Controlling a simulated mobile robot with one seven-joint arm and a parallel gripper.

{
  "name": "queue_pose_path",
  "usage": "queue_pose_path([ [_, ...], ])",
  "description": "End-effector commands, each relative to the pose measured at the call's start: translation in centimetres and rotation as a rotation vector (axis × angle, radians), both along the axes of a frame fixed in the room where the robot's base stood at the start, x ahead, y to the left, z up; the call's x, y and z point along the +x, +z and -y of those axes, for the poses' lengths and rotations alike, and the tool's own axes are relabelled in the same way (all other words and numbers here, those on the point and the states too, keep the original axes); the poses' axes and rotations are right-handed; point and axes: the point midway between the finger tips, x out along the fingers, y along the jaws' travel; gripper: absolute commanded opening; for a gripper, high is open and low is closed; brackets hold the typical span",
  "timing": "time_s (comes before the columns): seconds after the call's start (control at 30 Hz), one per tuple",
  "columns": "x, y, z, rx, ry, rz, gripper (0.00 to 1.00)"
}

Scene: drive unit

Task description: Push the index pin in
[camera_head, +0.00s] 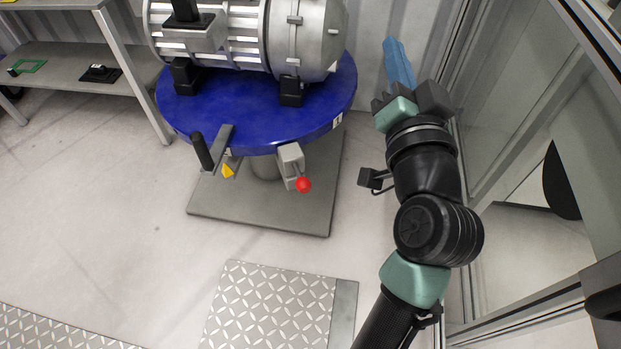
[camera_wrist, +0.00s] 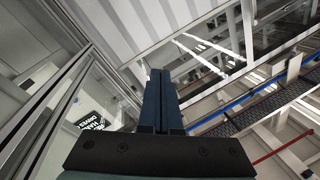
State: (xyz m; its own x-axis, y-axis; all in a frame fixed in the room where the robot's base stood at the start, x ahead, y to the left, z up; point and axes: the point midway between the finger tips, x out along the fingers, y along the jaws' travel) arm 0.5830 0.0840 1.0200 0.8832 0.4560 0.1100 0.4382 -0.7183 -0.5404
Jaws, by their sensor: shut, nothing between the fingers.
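The index pin seems to be the part with a red ball knob (camera_head: 303,185) on a grey bracket (camera_head: 290,160) at the front rim of the blue round turntable (camera_head: 190,118). How far the pin sits in or out cannot be told. My gripper (camera_head: 392,45) is raised to the right of the turntable, well apart from the red knob. Its blue fingers are together with nothing between them. In the wrist view the shut fingers (camera_wrist: 160,75) point up toward a wall and ceiling structure, and neither pin nor turntable shows there.
A large grey drive unit (camera_head: 305,35) lies on the turntable. A black handle (camera_head: 201,150) and a yellow marker (camera_head: 228,170) are at the left front rim. A glass-panelled frame (camera_head: 500,95) stands close on my arm's right. A workbench (camera_head: 75,60) is at left. Open floor lies in front.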

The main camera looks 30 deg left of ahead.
Motion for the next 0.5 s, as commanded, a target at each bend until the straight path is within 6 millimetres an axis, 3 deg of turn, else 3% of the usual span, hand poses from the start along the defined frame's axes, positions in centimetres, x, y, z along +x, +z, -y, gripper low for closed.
queue_pose_path([
  [0.03,0.0,-4.6,-0.4,0.032,0.029,-0.050,0.00],
  [0.27,-0.9,-17.4,-1.9,0.192,0.153,-0.243,0.00],
  [0.5,-3.1,-29.9,-2.9,0.383,0.255,-0.429,0.00],
])
